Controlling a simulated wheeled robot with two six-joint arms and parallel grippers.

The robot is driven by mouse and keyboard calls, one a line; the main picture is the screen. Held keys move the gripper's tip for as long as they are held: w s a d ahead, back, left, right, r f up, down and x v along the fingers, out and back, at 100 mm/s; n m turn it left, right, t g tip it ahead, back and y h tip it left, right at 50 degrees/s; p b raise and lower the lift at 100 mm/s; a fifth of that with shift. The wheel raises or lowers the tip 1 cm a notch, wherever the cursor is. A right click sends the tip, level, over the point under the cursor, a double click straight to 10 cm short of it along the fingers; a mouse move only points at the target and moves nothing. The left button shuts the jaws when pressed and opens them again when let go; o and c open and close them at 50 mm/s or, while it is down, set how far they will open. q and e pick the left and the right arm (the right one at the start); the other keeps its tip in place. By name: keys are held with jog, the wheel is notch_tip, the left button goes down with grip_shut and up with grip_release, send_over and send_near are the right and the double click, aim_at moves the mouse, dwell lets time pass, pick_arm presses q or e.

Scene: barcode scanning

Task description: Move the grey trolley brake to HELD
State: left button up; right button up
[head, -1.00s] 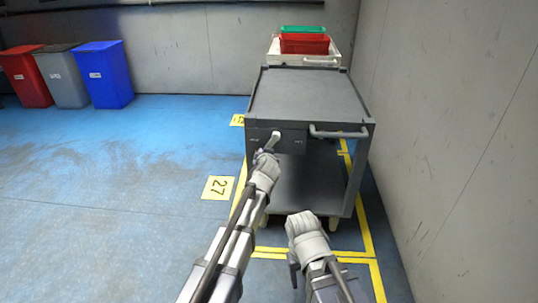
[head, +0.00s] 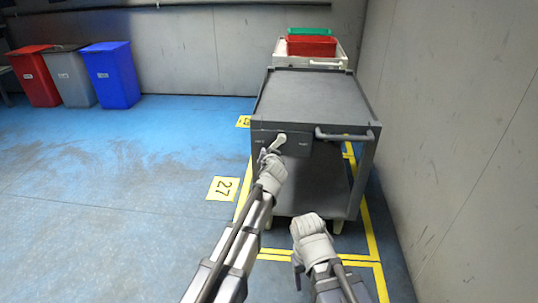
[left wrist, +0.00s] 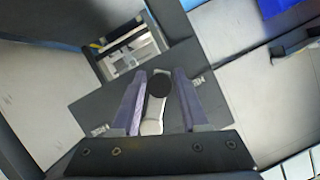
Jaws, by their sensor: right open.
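The grey trolley (head: 310,95) stands in a yellow floor outline. On its front, a dark brake panel (head: 300,150) carries a pale lever (head: 281,138) between two small labels too blurred to read. The lever slants down to the left. My left gripper (head: 268,153) is at the lever. In the left wrist view, its fingers lie either side of the lever's dark round knob (left wrist: 159,86); whether they grip it is unclear. My right gripper (head: 296,270) is open and empty, low in front of the trolley, its fingers mostly hidden.
A wall (head: 450,130) runs along the right. Blue floor (head: 120,180) is clear at the left, with bins (head: 110,75) beyond.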

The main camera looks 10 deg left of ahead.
pick_arm(q)
jog(key=shift+o, duration=1.2)
jog(key=p+v, duration=0.2)
jog(key=v, duration=0.5)
jog(key=shift+s+p, duration=0.35)
jog(key=shift+s, duration=0.05)
jog(key=shift+d, duration=0.1)
jog(key=s+d+f+m+g+p, duration=0.15)
jog(key=s+g+p, duration=0.45)
jog(key=s, duration=1)
jog(key=s+f+n+g+p, duration=0.1)
jog(key=s+f+g+p, duration=0.25)
jog(key=s+g, duration=0.85)
jog(key=s+r+t+p, duration=0.2)
jog(key=r+p, duration=1.6)
jog(key=s+r+t+h+p, duration=0.1)
jog(key=s+r+t+p, duration=0.1)
jog(key=r+p, duration=1.7)
jog(key=shift+r, duration=0.35)
